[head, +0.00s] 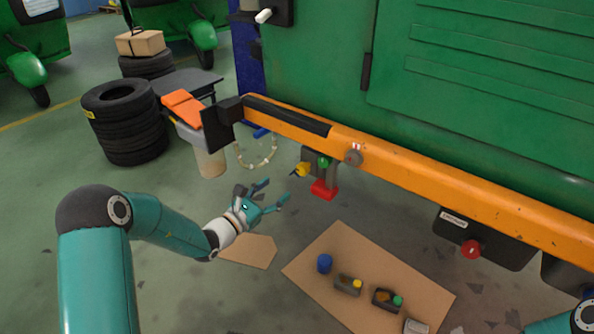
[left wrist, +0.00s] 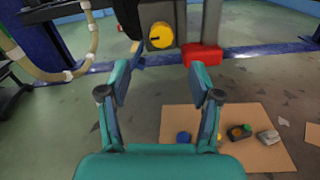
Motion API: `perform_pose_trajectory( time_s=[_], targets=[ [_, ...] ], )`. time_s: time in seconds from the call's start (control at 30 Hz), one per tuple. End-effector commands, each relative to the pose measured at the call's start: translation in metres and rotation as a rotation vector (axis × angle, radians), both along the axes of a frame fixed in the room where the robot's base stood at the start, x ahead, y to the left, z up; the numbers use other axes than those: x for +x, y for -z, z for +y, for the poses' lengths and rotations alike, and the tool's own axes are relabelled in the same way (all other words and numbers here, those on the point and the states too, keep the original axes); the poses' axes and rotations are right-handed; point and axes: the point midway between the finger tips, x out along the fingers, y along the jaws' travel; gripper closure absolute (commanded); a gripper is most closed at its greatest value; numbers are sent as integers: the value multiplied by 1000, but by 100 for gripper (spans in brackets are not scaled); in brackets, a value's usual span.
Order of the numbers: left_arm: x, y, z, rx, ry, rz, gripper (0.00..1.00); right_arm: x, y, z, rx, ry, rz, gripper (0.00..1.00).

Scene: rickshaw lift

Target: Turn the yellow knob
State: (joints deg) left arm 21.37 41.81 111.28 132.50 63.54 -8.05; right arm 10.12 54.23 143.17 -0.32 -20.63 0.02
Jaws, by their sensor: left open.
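The yellow knob (head: 302,169) sticks out from a small grey box (head: 314,158) under the orange beam. In the left wrist view the knob (left wrist: 161,36) is seen face-on as a round yellow disc with a dark mark, at the top centre. My left gripper (head: 276,191) is open and empty, a little to the lower left of the knob and apart from it. Its two fingers (left wrist: 158,80) stand wide in the left wrist view, with the knob beyond and above the gap between them. My right gripper is not in view; only part of my right arm shows at the lower right corner.
A green knob (head: 323,162) and a red block (head: 324,189) sit close to the yellow knob. The orange beam (head: 400,180) runs above. A pale hose (head: 258,165) hangs to the left. A cardboard sheet (head: 310,272) with several small parts lies on the floor.

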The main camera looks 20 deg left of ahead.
Motion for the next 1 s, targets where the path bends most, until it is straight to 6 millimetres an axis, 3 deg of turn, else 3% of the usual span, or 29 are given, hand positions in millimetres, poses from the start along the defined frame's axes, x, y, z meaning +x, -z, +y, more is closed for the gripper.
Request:
perform_pose_trajectory(
  time_s=[0.3,0.5,0.7,1.0],
  targets=[
    [65,2,-28,2,4,-1,36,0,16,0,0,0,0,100],
    [95,2,-39,1,2,-1,36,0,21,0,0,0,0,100],
    [108,1,-44,0,2,1,36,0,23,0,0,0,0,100],
    [110,0,-44,1,1,2,36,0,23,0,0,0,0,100]
  ],
)
